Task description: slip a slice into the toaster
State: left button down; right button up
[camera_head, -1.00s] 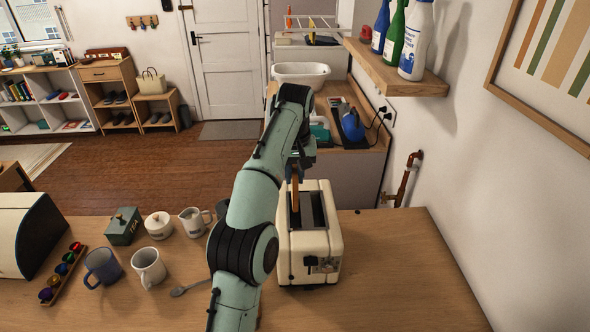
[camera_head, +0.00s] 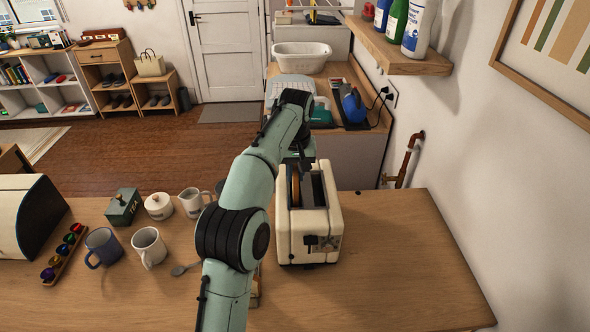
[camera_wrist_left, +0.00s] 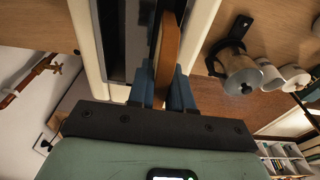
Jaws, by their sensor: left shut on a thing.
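The cream toaster (camera_head: 327,240) stands on the wooden counter, with two long dark slots on top. The brown slice (camera_head: 295,188) is upright in the toaster's left slot, and its upper part shows there. In the left wrist view the slice (camera_wrist_left: 167,50) is seen edge-on, between the blue fingers of my left gripper (camera_wrist_left: 163,92). My left gripper (camera_head: 302,168) is at the toaster's far end, shut on the slice. How deep the slice sits is hidden. My right gripper is in neither view.
Left of my arm stand a white jug (camera_head: 191,202), a lidded sugar pot (camera_head: 158,206), a green tin (camera_head: 122,207), a white mug (camera_head: 148,246) and a blue mug (camera_head: 102,246). A spoon (camera_head: 183,269) lies nearby. The counter (camera_head: 400,265) right of the toaster is clear.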

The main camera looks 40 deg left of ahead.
pick_arm(q)
jog(key=c, duration=0.9)
grip_release()
jog(key=shift+c, duration=0.2)
